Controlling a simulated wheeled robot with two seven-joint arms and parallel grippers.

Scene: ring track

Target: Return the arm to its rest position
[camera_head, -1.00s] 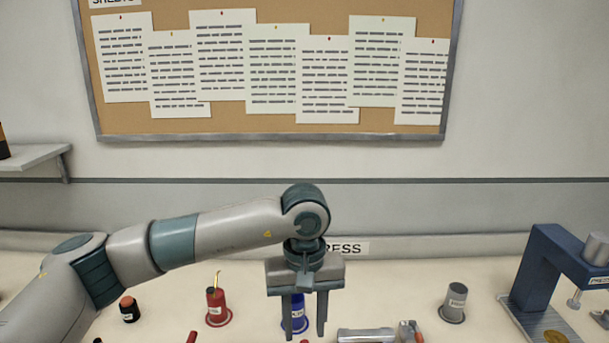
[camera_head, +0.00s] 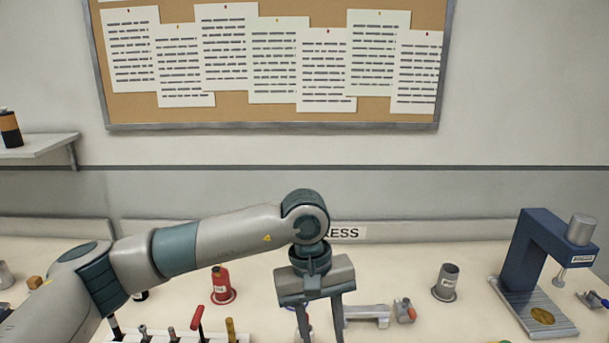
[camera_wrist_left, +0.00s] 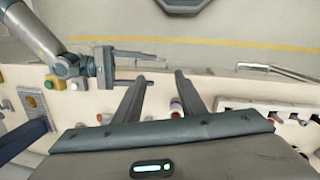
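My left arm (camera_head: 215,238) reaches in from the left of the head view, bent at the wrist. My left gripper (camera_head: 322,338) hangs down over the bench with its two fingers apart and nothing seen between them. Its spread fingers also show in the left wrist view (camera_wrist_left: 159,76). In that view my right gripper (camera_wrist_left: 137,68) is at the upper left, its two fingers apart and seemingly empty. My right arm is out of the head view.
A red cup (camera_head: 222,287) stands left of my left gripper. A grey clamp-like tool (camera_head: 368,313), a grey cup (camera_head: 446,282) and a blue press (camera_head: 522,258) stand to its right. A tool rack (camera_head: 180,338) is at the front left. A blue item is mostly hidden behind the gripper.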

